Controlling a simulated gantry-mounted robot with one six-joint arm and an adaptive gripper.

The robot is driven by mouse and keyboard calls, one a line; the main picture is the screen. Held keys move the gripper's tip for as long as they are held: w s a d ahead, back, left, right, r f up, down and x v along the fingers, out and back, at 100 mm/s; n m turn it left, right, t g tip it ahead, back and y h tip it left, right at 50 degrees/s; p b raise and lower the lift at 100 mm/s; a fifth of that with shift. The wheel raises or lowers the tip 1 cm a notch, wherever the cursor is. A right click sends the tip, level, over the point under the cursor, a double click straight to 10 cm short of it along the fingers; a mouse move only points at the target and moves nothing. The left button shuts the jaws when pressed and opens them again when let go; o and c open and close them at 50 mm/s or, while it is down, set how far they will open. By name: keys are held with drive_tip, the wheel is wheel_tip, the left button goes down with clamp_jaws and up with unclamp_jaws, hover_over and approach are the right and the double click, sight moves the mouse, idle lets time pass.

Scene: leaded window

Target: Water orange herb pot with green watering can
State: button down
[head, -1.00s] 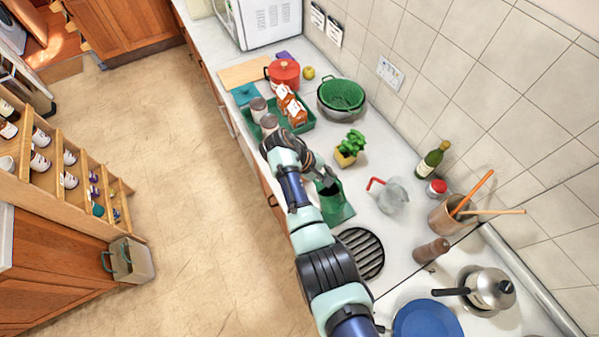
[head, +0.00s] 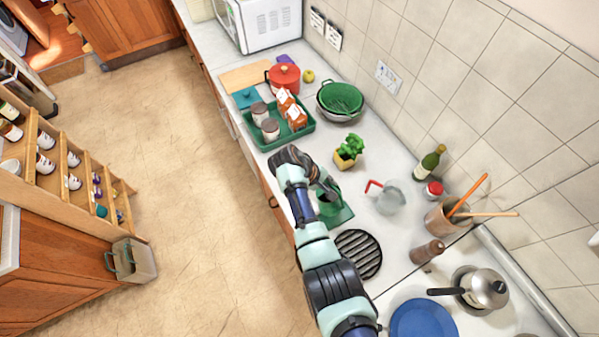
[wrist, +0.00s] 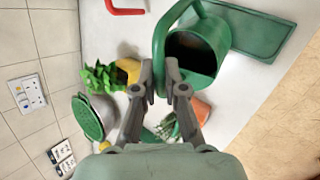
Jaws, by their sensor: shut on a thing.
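The green watering can (wrist: 205,50) has a wide dark opening and a curved handle, and my gripper (wrist: 160,72) is shut on that handle. In the head view the can (head: 329,212) is partly hidden by my gripper (head: 331,190) and shows over a green tray (head: 347,215). I cannot tell whether it touches the tray. An orange pot (wrist: 202,109) with a green herb (wrist: 168,126) shows partly behind my fingers in the wrist view. My arm appears to hide it in the head view. A leafy plant in a yellow pot (head: 344,161) stands close by.
A clear jug with a red handle (head: 389,201) stands right of the can. A round dark grille (head: 358,254) lies on the nearer side. A green tray with jars and cartons (head: 302,136) and a green colander (head: 341,97) are farther back. The tiled wall bounds the right.

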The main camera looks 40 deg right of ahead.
drive_tip(key=shift+s+f, duration=0.15)
drive_tip(key=shift+f, duration=0.05)
wheel_tip(320, 180, up, 6)
drive_tip(key=p, duration=0.6)
drive_tip(key=shift+r, duration=0.1)
drive_tip(key=shift+f, duration=0.2)
